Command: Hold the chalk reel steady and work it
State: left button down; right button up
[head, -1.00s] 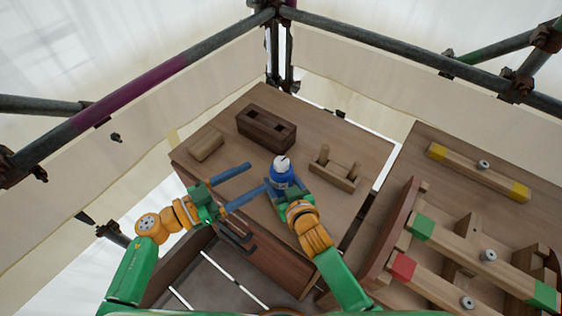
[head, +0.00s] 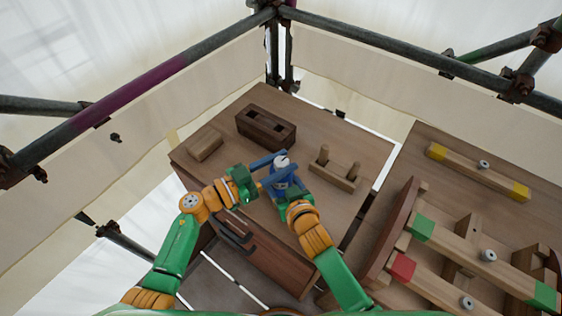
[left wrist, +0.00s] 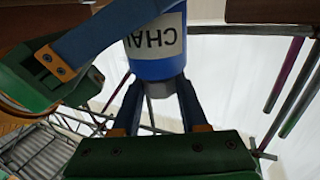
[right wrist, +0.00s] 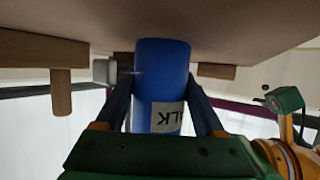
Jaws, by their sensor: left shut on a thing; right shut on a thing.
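The chalk reel (head: 281,172) is a blue body with a pale label and a light grey end, over the workbench. My left gripper (left wrist: 158,96) is shut on its grey end, which shows between the fingers in the left wrist view. My right gripper (right wrist: 163,92) is shut around the blue body (right wrist: 162,62), one finger on each side, in the right wrist view. Part of the label lettering shows in both wrist views. In the head view the fingers partly hide the reel.
A second bench on the right holds a wooden rack with colour-ended bars (head: 452,246). Scaffold poles (head: 150,82) stand behind.

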pick_arm(q)
jog(key=shift+m+g+h, duration=1.2)
jog(key=shift+m+g, duration=0.5)
jog(key=shift+g, duration=0.7)
jog(key=shift+c, duration=2.2)
grip_release()
jog(key=shift+a, duration=0.15)
jog(key=v, duration=1.2)
